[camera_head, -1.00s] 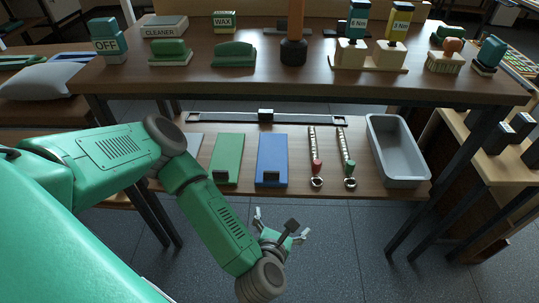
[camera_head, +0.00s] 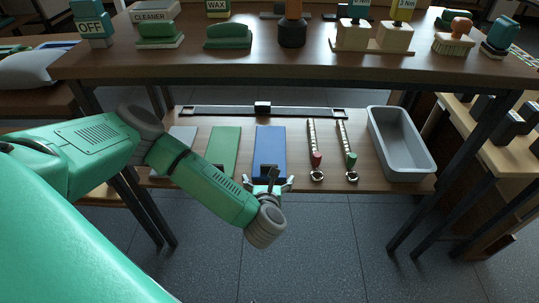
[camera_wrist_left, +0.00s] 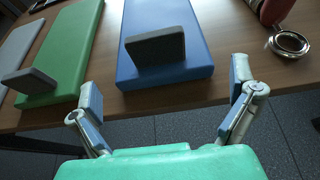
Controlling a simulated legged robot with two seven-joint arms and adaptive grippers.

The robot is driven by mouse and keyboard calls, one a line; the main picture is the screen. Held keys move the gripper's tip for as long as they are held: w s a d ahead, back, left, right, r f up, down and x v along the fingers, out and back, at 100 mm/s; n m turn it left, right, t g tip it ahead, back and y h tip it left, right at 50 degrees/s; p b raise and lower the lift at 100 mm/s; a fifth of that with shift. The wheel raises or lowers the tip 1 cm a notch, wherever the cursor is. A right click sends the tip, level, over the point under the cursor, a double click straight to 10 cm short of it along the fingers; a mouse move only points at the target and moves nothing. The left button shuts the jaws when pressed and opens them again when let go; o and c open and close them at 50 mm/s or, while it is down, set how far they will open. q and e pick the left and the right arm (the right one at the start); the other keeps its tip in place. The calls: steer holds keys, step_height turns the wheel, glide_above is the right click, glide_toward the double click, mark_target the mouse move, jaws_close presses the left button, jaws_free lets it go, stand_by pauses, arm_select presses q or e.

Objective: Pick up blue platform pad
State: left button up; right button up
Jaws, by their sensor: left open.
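The blue platform pad (camera_head: 270,148) lies flat on the lower shelf, between the green pad and the red-ended strap. It also shows in the left wrist view (camera_wrist_left: 190,25), with a dark upright block (camera_wrist_left: 156,48) at its near end. My left gripper (camera_head: 268,184) is at the near end of the blue pad, by the shelf's front edge. In the left wrist view its fingers (camera_wrist_left: 164,106) are spread wide on either side of the block's line, short of it and touching nothing. The gripper hides part of the block in the head view. My right gripper is not in view.
A green pad (camera_head: 223,150) and a grey pad (camera_head: 184,138) lie to the left. Two straps with rings (camera_head: 317,160) and a grey tray (camera_head: 401,145) are to the right. A dark rail (camera_head: 215,110) lies behind. The upper table (camera_head: 270,64) overhangs the shelf's back.

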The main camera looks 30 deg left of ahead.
arm_select(q)
steer(key=shift+b+x, duration=0.4)
steer(key=shift+x, duration=1.1)
steer(key=shift+r, duration=0.15)
steer(key=c, duration=0.9)
